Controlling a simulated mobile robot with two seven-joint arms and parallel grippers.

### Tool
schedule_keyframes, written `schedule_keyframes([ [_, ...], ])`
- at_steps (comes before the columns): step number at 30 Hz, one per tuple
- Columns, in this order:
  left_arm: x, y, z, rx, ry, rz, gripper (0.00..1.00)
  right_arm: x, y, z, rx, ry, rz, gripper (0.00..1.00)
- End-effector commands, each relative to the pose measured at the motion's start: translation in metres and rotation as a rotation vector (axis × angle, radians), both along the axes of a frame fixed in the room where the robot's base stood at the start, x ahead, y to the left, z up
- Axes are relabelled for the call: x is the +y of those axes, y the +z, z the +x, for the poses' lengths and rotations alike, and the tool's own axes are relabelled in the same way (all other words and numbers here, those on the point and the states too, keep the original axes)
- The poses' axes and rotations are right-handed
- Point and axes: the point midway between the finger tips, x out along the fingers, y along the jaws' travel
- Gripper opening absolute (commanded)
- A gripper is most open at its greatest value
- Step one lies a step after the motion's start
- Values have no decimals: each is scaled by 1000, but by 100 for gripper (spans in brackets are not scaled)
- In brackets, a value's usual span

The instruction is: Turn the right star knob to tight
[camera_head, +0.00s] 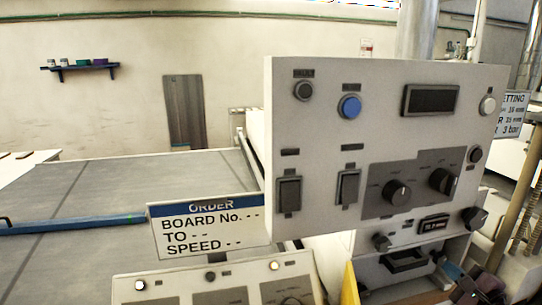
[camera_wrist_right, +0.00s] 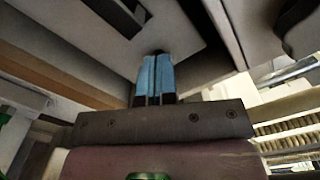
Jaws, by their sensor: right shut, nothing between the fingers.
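The right star knob (camera_head: 474,218) is a dark lobed knob at the lower right of the light grey machine front, right of a small display. A dark knob part (camera_wrist_right: 300,28) shows at the upper right corner of the right wrist view, probably this knob. My left gripper is not in view.
A large control panel (camera_head: 330,125) with dials and buttons overhangs the knobs. A dark handle (camera_head: 405,262) lies between and below them. A sloped panel with lit buttons (camera_head: 215,287) stands in front. An order sign (camera_head: 208,230) and wide conveyor (camera_head: 110,190) are left.

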Motion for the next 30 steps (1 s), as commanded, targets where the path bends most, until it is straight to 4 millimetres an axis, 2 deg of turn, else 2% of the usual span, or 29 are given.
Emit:
schedule_keyframes([
  [7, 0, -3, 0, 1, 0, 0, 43, -3, -2, -17, 3, -1, 1, 0],
  [16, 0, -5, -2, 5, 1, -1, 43, -3, -2, -18, 4, 0, 0, 0],
  [24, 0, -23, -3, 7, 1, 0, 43, -5, -14, -26, 6, 0, -3, 0],
  [30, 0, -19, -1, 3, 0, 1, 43, -3, -12, -19, 4, 0, 2, 0],
])
